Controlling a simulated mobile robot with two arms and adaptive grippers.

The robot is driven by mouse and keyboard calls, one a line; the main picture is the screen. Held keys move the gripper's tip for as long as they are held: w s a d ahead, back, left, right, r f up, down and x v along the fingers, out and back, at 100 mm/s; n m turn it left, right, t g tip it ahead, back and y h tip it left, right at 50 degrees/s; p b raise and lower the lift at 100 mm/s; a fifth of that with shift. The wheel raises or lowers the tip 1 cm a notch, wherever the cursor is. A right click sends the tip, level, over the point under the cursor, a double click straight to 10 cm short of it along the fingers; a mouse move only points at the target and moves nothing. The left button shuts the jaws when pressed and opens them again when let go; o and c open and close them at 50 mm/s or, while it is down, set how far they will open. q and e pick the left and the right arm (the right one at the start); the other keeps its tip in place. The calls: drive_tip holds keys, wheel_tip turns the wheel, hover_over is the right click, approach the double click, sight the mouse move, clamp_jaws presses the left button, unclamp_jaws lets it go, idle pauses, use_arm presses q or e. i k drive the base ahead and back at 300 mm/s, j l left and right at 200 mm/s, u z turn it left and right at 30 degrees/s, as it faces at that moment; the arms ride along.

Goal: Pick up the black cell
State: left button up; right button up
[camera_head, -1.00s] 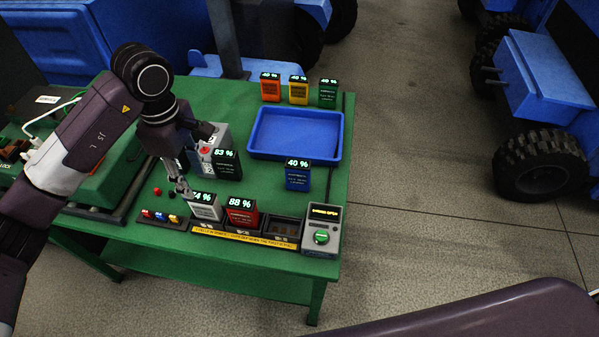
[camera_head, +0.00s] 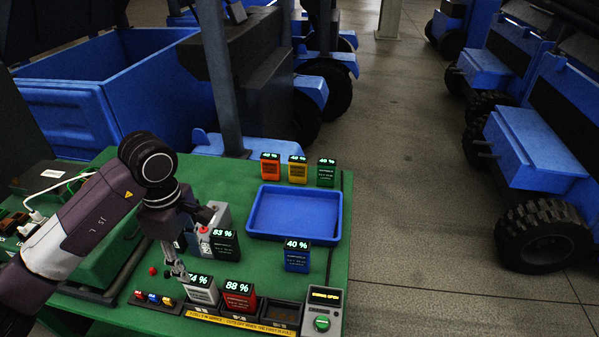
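The black cell (camera_head: 225,247) stands upright on the green table, with "83 %" lit on its top. It is right of my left gripper and apart from it, as far as I can see. My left gripper (camera_head: 181,271) points down just behind and left of a white cell (camera_head: 202,295), whose display it partly overlaps. Its fingers look small and close together, and I cannot tell whether they are open or shut. I see nothing clearly held in it. My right gripper is not in view.
A red cell (camera_head: 238,299) reading "88 %" sits beside the white one in a row of slots. An empty slot (camera_head: 278,314) and a control box (camera_head: 322,312) are to its right. A blue cell (camera_head: 297,258), a blue tray (camera_head: 293,236) and several cells stand behind.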

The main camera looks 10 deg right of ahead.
sight(226, 242)
drive_tip(key=i+j+z, duration=0.2)
drive_tip(key=z, duration=0.2)
drive_tip(key=i+j+z, duration=0.2)
drive_tip(key=z, duration=0.15)
